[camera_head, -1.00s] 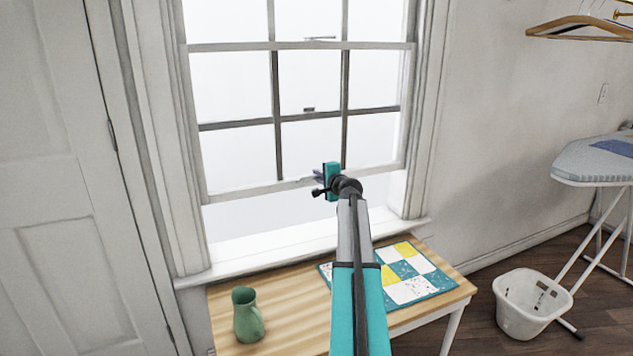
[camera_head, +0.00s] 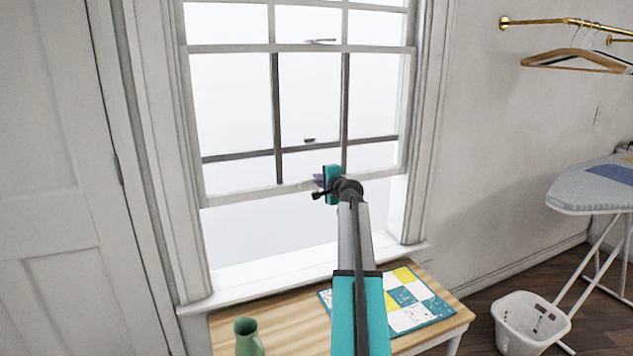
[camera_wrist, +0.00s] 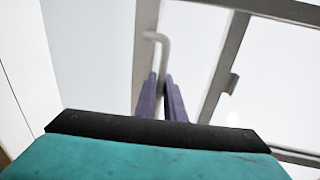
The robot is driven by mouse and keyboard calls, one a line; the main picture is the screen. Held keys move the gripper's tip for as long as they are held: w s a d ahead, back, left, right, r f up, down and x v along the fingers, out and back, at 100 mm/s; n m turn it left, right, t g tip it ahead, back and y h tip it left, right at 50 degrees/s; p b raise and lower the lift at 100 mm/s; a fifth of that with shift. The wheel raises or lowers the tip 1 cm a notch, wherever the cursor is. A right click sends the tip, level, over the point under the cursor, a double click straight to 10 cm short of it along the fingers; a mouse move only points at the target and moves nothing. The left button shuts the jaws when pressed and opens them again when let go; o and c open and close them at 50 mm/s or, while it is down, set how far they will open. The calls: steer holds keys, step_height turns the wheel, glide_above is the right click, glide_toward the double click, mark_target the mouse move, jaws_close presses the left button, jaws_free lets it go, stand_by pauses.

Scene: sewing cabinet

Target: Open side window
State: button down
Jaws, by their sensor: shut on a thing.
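The side window has a white-framed lower sash (camera_head: 250,198) that is raised. A clear gap shows between its bottom rail and the white sill (camera_head: 262,275). My gripper (camera_head: 318,181) is at the middle of that bottom rail, with the teal wrist just in front of it. In the wrist view, its two purple fingers (camera_wrist: 161,88) are close together around a pale, bent handle (camera_wrist: 163,58) on the sash. The fingers hide the handle's lower part. In the head view, the handle is too small to make out behind my gripper.
A white basket (camera_head: 530,325) and an ironing board (camera_head: 590,187) stand at right. Hangers (camera_head: 575,60) hang from a brass rail. A white door (camera_head: 50,180) is at left.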

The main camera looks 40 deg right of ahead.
steer(key=shift+d+r, duration=0.1)
steer(key=c, duration=1.9)
jaws_free()
steer(key=shift+c, duration=0.2)
steer(key=shift+o, duration=0.5)
steer(key=v, duration=1.3)
steer(key=shift+s+a+p, duration=0.25)
steer(key=shift+s+p, duration=0.1)
